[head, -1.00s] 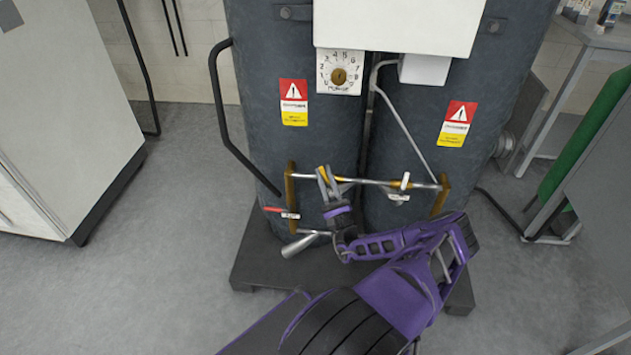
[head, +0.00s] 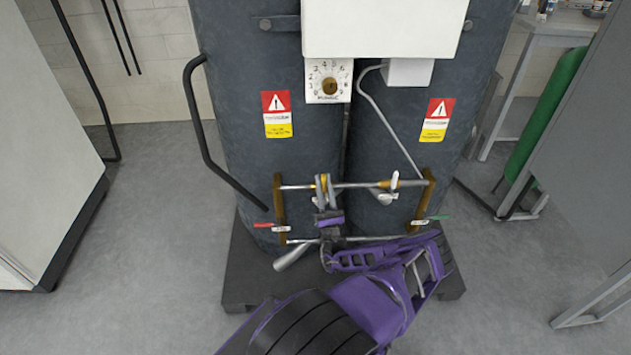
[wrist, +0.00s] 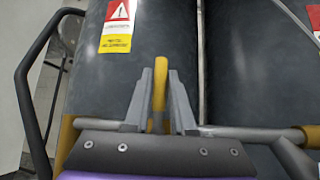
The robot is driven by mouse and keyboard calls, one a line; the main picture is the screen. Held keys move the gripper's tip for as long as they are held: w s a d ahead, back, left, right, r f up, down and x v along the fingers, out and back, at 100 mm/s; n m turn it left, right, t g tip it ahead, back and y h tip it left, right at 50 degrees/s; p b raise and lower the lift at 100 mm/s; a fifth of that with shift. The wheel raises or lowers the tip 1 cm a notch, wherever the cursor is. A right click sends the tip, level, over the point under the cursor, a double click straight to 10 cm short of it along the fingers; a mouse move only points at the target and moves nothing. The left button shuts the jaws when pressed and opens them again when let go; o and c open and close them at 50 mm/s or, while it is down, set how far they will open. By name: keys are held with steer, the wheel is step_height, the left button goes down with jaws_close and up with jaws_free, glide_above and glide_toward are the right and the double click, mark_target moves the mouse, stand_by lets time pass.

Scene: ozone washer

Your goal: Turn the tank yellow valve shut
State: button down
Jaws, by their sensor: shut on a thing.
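The yellow valve handle (wrist: 160,88) stands upright between the two grey fingers of my gripper (wrist: 160,92) in the wrist view. My gripper is shut on it. In the head view my gripper (head: 324,186) is at the upper horizontal pipe (head: 352,185), left of its middle, and hides most of the handle. The pipe runs across the front of two dark tanks (head: 250,165), between two brass end fittings (head: 279,205). A white lever (head: 395,181) is on the right part of the same pipe.
A red lever (head: 263,225) sits at the left fitting and a green lever (head: 438,217) at the right one. A black curved handlebar (head: 205,145) stands left of the tanks. A white box and numbered dial (head: 329,86) are above. Grey floor is clear at left.

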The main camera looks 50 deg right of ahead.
stand_by(0.4)
steer(key=c, duration=0.8)
jaws_free()
steer(key=shift+d, duration=0.1)
steer(key=shift+o, duration=0.2)
steer(key=v, duration=0.7)
steer(key=shift+f+b, duration=0.15)
steer(key=shift+b, duration=0.25)
steer(key=shift+s, duration=0.15)
